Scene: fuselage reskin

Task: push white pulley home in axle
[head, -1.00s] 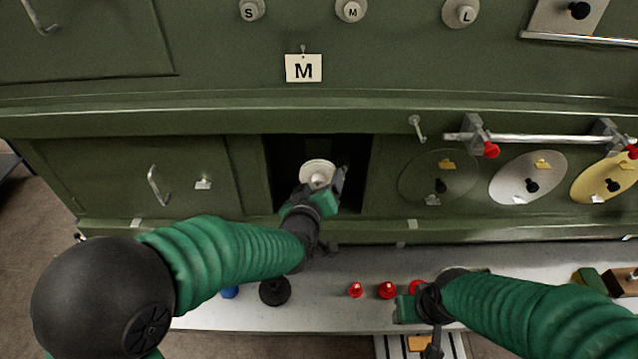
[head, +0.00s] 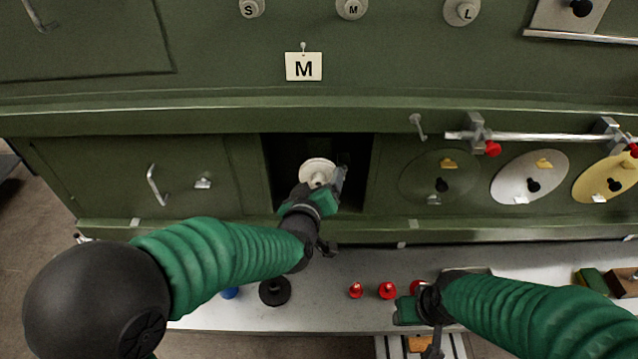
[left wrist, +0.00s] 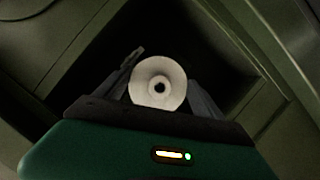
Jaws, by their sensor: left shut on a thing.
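The white pulley (head: 318,171) is a pale disc inside the dark square opening in the green panel. It also shows in the left wrist view (left wrist: 158,82), face-on with a dark hole in its middle, between the two fingers. My left gripper (head: 325,187) reaches into the opening and is shut on the white pulley. The axle is not clearly visible; the pulley and the dark of the bay hide it. My right gripper (head: 408,308) hangs low over the bench, partly hidden by its own wrist, so its jaw state is unclear.
The opening's walls (head: 267,175) stand close around my left gripper. The bench (head: 330,268) below holds red knobs (head: 387,291), a black round piece (head: 274,292) and a blue one (head: 229,293). Discs (head: 530,178) are at right.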

